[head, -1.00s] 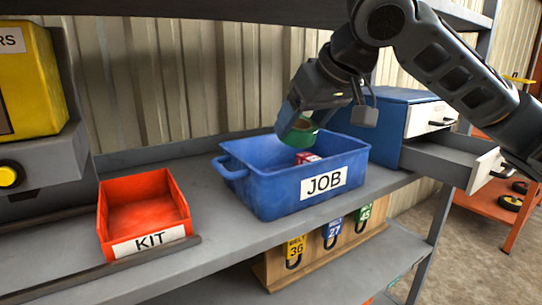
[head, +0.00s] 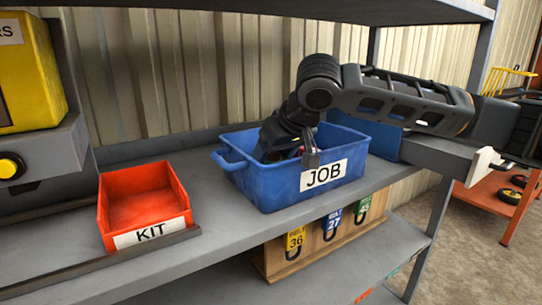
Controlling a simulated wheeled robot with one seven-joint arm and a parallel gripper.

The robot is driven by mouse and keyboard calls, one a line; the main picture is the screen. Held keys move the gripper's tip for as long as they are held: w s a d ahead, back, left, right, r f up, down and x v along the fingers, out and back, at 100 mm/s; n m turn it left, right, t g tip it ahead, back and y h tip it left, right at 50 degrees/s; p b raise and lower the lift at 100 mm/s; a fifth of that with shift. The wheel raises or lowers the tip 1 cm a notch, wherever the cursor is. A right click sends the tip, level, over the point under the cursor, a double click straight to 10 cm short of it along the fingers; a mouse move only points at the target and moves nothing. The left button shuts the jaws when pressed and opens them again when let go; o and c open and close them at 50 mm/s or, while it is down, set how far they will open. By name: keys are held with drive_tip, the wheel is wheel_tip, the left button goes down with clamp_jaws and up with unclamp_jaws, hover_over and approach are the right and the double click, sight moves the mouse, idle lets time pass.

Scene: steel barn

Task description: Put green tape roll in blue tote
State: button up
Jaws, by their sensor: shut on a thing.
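The blue tote (head: 262,190), labelled JOB, stands upright on the grey shelf. My gripper (head: 272,154) reaches down into the tote from above, near its left and middle part. Its fingertips are hidden behind the tote's front wall. The green tape roll is hidden from view now; a second ago it was in my gripper's jaws above the tote, and my gripper is still shut on it. A bit of a small red and white thing (head: 299,152) shows inside the tote beside my gripper.
An orange-red KIT bin (head: 145,205) stands left of the tote. A yellow container (head: 30,75) is further left. A blue drawer cabinet (head: 386,145) stands right of the tote, partly behind my arm, its drawer (head: 478,165) pulled out.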

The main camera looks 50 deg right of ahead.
drive_tip(key=g+p, duration=0.1)
drive_tip(key=w+r+g, duration=0.1)
drive_tip(key=g, duration=0.1)
drive_tip(key=shift+w+d+y+p, duration=0.15)
drive_tip(key=shift+d+y+p, duration=0.05)
drive_tip(key=shift+y+p, duration=0.2)
drive_tip(key=shift+f, duration=0.95)
drive_tip(key=o, duration=1.1)
drive_tip(key=shift+f, duration=0.1)
drive_tip(key=shift+c, duration=0.2)
drive_tip(key=shift+v, duration=3.9)
